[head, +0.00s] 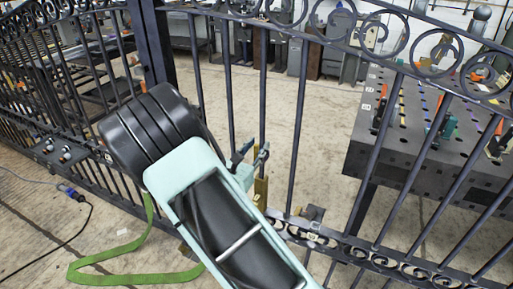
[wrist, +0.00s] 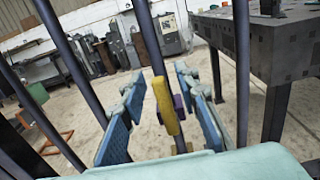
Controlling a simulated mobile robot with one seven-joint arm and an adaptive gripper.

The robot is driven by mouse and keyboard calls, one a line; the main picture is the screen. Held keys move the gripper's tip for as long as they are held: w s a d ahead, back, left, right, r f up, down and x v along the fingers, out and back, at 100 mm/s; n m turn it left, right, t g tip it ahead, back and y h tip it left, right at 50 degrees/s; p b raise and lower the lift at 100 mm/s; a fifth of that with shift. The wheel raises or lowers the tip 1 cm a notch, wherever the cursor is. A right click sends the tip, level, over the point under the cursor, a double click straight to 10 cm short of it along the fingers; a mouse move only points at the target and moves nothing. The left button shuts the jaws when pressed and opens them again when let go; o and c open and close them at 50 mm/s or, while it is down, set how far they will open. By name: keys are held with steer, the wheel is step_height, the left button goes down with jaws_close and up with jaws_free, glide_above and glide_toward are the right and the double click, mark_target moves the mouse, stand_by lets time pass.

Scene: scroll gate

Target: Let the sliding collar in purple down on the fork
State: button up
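In the wrist view, a purple part (wrist: 178,103), seemingly the sliding collar, shows behind and beside an upright yellow piece (wrist: 165,105) on a dark gate bar. My gripper (wrist: 158,80) is open, with one blue-padded finger on each side of the yellow piece and visible gaps to both. In the head view my gripper (head: 250,165) is at the gate bars, just above the yellow piece (head: 261,190); the purple part cannot be made out there. A small brownish fitting (head: 310,213) sits by the lower rail. I cannot tell whether it is the fork.
The dark iron gate (head: 298,120) with upright bars and scrollwork crosses the view around my gripper. A perforated grey worktable (head: 400,150) stands behind it at right. A green strap (head: 130,275) and a cable (head: 75,240) lie on the floor at left.

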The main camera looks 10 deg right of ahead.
steer(key=shift+c, duration=0.3)
jaws_close()
steer(key=shift+a+r+p, duration=0.1)
steer(key=shift+p, duration=0.2)
steer(key=w+a+f+n+p, duration=0.3)
steer(key=a+f+n+p, duration=0.2)
steer(key=n, duration=1.1)
steer(key=shift+w+f+p, duration=0.2)
steer(key=shift+w+p, duration=0.15)
steer(key=shift+p, duration=1.55)
